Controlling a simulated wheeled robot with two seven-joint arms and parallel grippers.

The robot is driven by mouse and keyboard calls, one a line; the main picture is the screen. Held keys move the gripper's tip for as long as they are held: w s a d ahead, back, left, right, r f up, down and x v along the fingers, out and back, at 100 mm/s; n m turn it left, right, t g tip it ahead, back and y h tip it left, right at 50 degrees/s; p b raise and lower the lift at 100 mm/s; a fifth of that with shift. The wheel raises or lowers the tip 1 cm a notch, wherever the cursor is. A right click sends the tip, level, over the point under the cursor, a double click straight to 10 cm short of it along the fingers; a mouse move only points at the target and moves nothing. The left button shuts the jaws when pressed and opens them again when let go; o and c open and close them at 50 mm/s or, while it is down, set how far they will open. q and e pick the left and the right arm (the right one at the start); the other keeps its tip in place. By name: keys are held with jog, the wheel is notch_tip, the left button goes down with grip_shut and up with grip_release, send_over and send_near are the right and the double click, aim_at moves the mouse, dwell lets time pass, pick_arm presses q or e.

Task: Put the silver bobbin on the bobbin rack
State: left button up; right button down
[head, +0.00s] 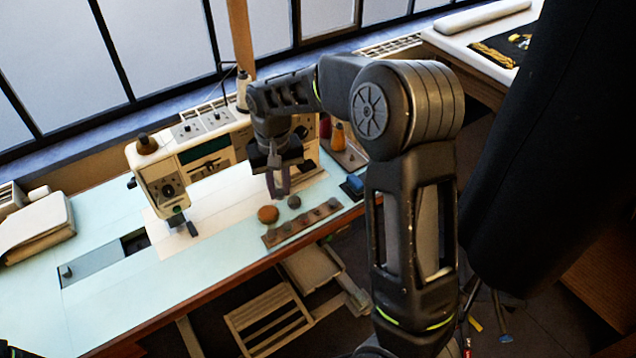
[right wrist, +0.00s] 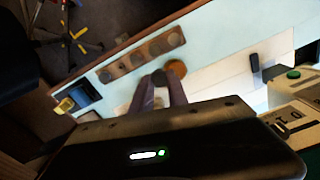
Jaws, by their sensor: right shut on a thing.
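My right gripper (head: 279,190) points down over the sewing table, behind the bobbin rack. In the right wrist view its fingers (right wrist: 160,92) are shut on a small pale grey thing, which appears to be the silver bobbin (right wrist: 160,97); the fingers hide much of it. The bobbin rack (head: 272,238) is a brown strip with several dark round spots along the table's front edge; it also shows in the right wrist view (right wrist: 128,65). A dark round piece (head: 294,202) and an orange-brown round piece (head: 268,214) lie between gripper and rack.
A white sewing machine (head: 205,160) stands left of and behind the gripper. Thread spools (head: 338,134) stand behind my right arm. A blue item (head: 353,185) lies right of the rack. The pale tabletop (head: 200,272) left of the rack is clear.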

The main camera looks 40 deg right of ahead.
aim_at(318, 210)
jog(key=s+d+f+m, duration=0.2)
jog(key=s+d+m, duration=0.1)
jog(key=d, duration=0.6)
jog(key=shift+m, duration=0.3)
jog(key=shift+f, duration=0.25)
notch_tip(318, 210, down, 6)
jog(key=b, duration=0.4)
jog(key=shift+r+b, duration=0.15)
jog(key=shift+b, duration=0.25)
jog(key=shift+f, duration=0.5)
jog(key=c, duration=1.2)
grip_release()
